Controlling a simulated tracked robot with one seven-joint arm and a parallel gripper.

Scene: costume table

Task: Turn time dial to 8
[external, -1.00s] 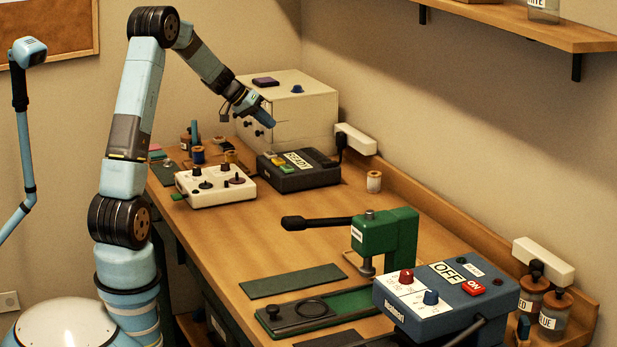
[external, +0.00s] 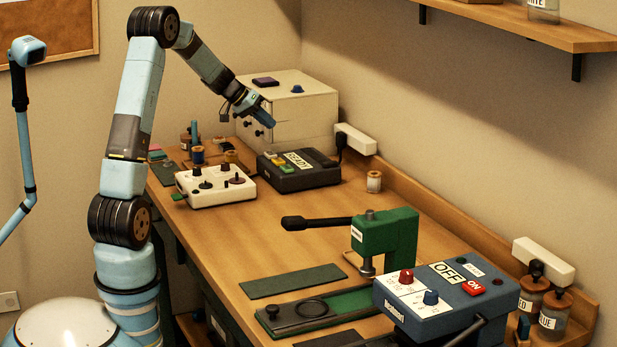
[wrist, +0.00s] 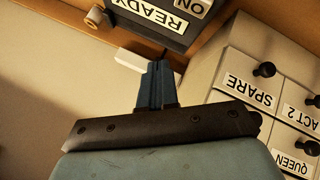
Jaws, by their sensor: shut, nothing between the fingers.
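A blue-grey control box (external: 445,300) sits at the near right of the bench. Its top carries a red dial (external: 406,277) and a blue dial (external: 431,298) on a white panel with markings. The print is too small to tell which is the time dial or where each points. My gripper (external: 270,121) is at the far end of the bench, in the air in front of the cream drawer cabinet, far from both dials. In the wrist view its fingers (wrist: 157,68) are together and empty. Neither dial shows in the wrist view.
A green press (external: 385,235) with a black lever stands behind the control box. A black box labelled READY (external: 300,172) and a white box with knobs (external: 214,187) stand at the far end. The cream drawer cabinet (external: 305,115) is beside my gripper.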

